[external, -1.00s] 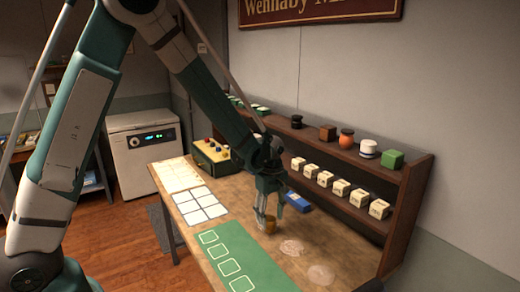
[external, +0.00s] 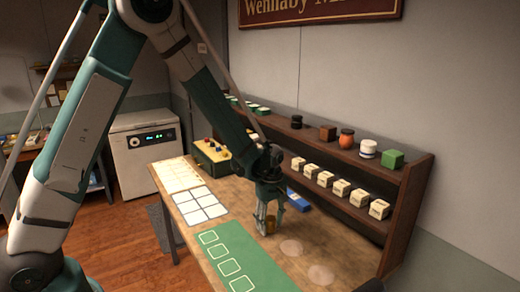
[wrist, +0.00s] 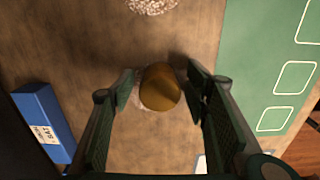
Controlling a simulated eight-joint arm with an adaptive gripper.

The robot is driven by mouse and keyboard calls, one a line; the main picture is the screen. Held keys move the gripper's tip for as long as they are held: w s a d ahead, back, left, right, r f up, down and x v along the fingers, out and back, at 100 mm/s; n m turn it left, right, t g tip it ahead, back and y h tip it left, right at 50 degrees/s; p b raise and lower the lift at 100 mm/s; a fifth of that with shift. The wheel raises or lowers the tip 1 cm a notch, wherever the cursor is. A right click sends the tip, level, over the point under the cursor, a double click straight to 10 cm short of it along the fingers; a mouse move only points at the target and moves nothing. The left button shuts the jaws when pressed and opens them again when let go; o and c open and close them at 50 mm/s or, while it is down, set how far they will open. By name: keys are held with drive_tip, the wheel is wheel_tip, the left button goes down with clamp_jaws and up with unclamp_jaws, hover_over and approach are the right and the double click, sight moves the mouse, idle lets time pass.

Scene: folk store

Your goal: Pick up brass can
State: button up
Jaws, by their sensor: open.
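The brass can (wrist: 161,87) is a short golden-brown cylinder standing on the wooden table. In the external view the can (external: 270,226) shows low between my gripper's fingers. My gripper (external: 268,220) points down over it. In the wrist view my gripper (wrist: 163,92) is open, with one finger on each side of the can.
A blue box (wrist: 45,122) lies beside the gripper near the shelf (external: 340,160), which holds several small boxes and jars. A green mat (external: 228,252) with white outlines lies on the other side. Pale round patches (external: 291,247) mark the bare table (external: 335,240).

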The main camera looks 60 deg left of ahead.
sight(271, 219)
drive_tip(key=c, duration=1.1)
drive_tip(key=shift+r, duration=0.1)
drive_tip(key=shift+r, duration=4.9)
